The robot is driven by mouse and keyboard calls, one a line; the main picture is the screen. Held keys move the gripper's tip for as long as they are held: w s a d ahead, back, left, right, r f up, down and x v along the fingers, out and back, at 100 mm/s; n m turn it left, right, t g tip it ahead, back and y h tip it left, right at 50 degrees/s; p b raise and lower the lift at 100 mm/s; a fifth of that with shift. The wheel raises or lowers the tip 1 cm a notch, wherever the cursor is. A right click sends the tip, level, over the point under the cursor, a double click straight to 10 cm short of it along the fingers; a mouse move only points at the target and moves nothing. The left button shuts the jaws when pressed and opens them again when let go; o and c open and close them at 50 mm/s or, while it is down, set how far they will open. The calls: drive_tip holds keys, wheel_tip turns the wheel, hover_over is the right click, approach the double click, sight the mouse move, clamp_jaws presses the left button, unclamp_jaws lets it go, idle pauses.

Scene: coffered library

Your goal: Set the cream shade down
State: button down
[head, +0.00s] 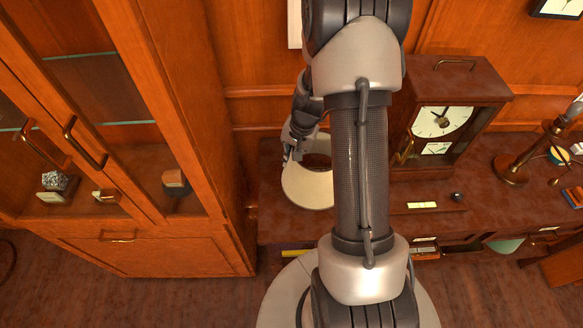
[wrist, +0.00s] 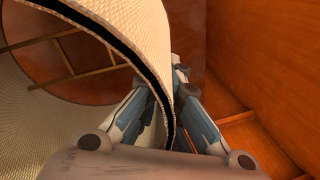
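The cream shade (head: 309,187) is in the head view, over the left end of the brown desk and partly hidden behind my arm. My gripper (head: 292,143) is at its left rim. In the wrist view the shade (wrist: 140,28) fills the left and top, with its dark-edged rim running between the two fingers of my gripper (wrist: 176,90). The fingers are closed on the shade's wall, one inside and one outside. Through the shade's opening I see a brown wooden surface. I cannot tell whether the shade's lower edge touches the desk.
A wooden clock (head: 447,112) stands on the desk (head: 400,197) right of my arm. A brass lamp stand (head: 512,166) is farther right. A glass-fronted cabinet (head: 190,225) stands close on the left. A small dark object (head: 456,196) lies near the desk's front edge.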

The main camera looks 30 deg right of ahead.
drive_tip(key=shift+f+b, duration=0.75)
drive_tip(key=shift+f, duration=1.4)
drive_tip(key=shift+f, duration=0.1)
drive_tip(key=c, duration=1.8)
unclamp_jaws()
